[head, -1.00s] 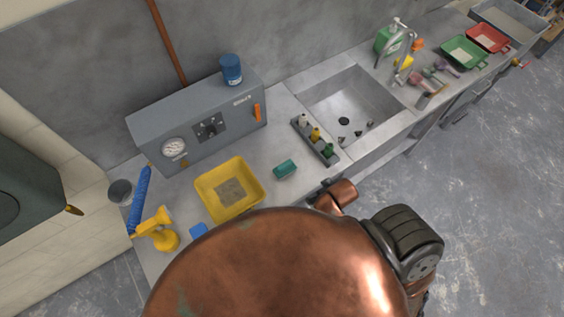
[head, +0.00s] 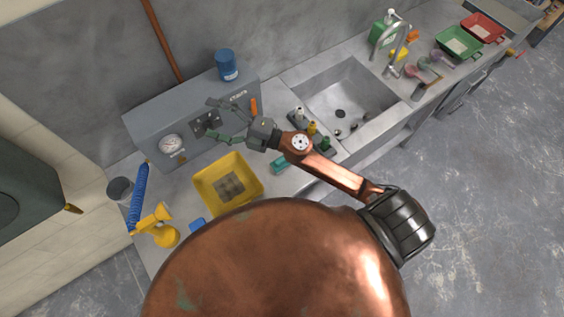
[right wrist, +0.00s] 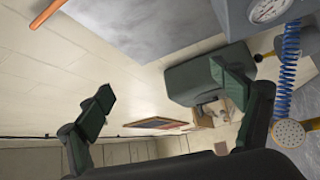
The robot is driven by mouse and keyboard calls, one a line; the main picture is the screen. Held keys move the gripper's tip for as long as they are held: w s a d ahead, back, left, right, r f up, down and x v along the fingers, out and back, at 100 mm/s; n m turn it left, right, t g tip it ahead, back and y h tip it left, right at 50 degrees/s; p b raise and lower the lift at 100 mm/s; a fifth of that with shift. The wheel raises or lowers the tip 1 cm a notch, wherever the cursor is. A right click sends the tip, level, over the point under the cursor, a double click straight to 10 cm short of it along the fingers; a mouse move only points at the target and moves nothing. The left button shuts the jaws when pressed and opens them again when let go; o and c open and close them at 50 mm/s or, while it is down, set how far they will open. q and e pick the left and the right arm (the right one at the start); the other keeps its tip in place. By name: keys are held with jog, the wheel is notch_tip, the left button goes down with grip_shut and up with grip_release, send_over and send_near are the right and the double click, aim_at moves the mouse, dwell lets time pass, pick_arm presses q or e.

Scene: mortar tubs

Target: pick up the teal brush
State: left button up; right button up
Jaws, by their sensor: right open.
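The teal brush (head: 281,163) is a small teal block on the grey counter, right of the yellow tub (head: 205,201) and left of the sink. Part of it is hidden by my right arm. My right gripper (head: 212,119) is open and empty, in front of the grey box with the gauge. It is up and left of the brush in the head view, apart from it. In the right wrist view the open fingers (right wrist: 165,88) have nothing between them, and the brush is not seen. My left gripper is not in view.
The grey gauge box (head: 148,139) stands at the wall with a blue can (head: 227,65) on it. A rack of small bottles (head: 325,147) is beside the sink (head: 380,85). A yellow sprayer (head: 157,227) with a blue coiled hose (head: 138,195) is at the left.

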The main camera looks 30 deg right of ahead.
jog(key=s+a+f+n+g+y, duration=0.1)
jog(key=s+a+f+n+g, duration=0.2)
jog(key=a+n+g, duration=0.2)
jog(key=n+g+h, duration=0.7)
jog(key=g+h, duration=0.2)
jog(key=h, duration=0.6)
send_over(282, 158)
jog(key=f, duration=2.4)
jog(key=shift+s+a, duration=0.1)
jog(key=shift+a, duration=0.15)
jog(key=shift+d+f+p, duration=0.2)
jog(key=shift+d+p, duration=0.05)
jog(key=shift+p, duration=0.05)
jog(key=shift+f, duration=0.85)
notch_tip(282, 158, down, 4)
jog(key=shift+f+p, duration=0.15)
jog(key=shift+p, duration=0.85)
jog(key=shift+f, duration=0.65)
jog(key=shift+c, duration=0.4)
